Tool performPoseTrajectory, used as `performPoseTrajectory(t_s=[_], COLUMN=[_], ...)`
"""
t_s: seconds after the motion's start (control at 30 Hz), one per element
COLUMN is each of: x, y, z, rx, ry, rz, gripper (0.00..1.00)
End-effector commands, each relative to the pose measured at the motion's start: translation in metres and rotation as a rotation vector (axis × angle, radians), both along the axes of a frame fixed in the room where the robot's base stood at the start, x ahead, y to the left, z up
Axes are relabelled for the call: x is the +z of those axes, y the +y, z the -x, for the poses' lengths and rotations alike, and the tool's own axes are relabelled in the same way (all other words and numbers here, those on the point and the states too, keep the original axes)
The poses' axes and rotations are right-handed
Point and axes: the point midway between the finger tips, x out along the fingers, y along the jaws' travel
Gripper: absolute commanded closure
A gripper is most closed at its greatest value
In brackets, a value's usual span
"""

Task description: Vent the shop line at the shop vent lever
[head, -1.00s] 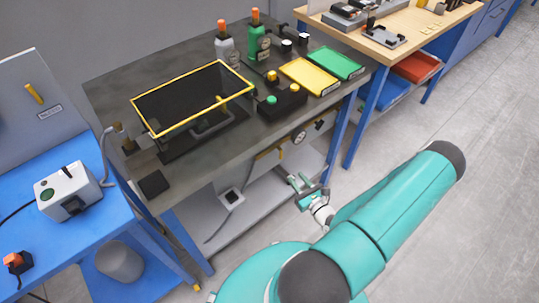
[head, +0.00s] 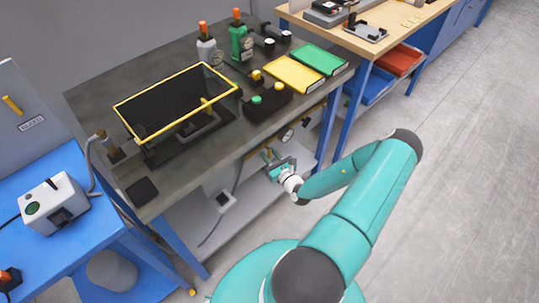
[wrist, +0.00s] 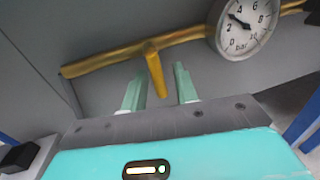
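The yellow vent lever (wrist: 155,72) hangs down from a brass pipe (wrist: 105,62) in the wrist view, tilted slightly. My gripper (wrist: 160,74) is open, with one green finger on each side of the lever and a visible gap to both. Nothing is gripped. In the head view my gripper (head: 270,157) is under the front edge of the dark workbench (head: 90,95), left of the gauge (head: 287,133); the lever cannot be made out there.
The bench top overhangs the pipe. A grey lower shelf (head: 190,222) lies beneath. Blue bench legs (head: 326,134) stand to the right. A yellow-rimmed box (head: 176,102), yellow tray (head: 292,74) and green tray (head: 319,60) are on top. The floor at right is clear.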

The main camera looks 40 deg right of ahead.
Motion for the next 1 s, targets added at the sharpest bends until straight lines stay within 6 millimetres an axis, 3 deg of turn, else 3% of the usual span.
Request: performPoseTrajectory(t_s=[0.3, 0.43, 0.47, 1.0], x=[0.0002, 0.0002, 0.0002, 0.0010], y=[0.0001, -0.0001, -0.0001, 0.0033], z=[-0.0038, -0.0036, -0.0035, -0.0035], rx=[0.000, 0.000, 0.000, 0.000], ry=[0.000, -0.001, -0.001, 0.002], rz=[0.000, 0.000, 0.000, -0.114], gripper=[0.72, 0.98, 1.00, 1.00])
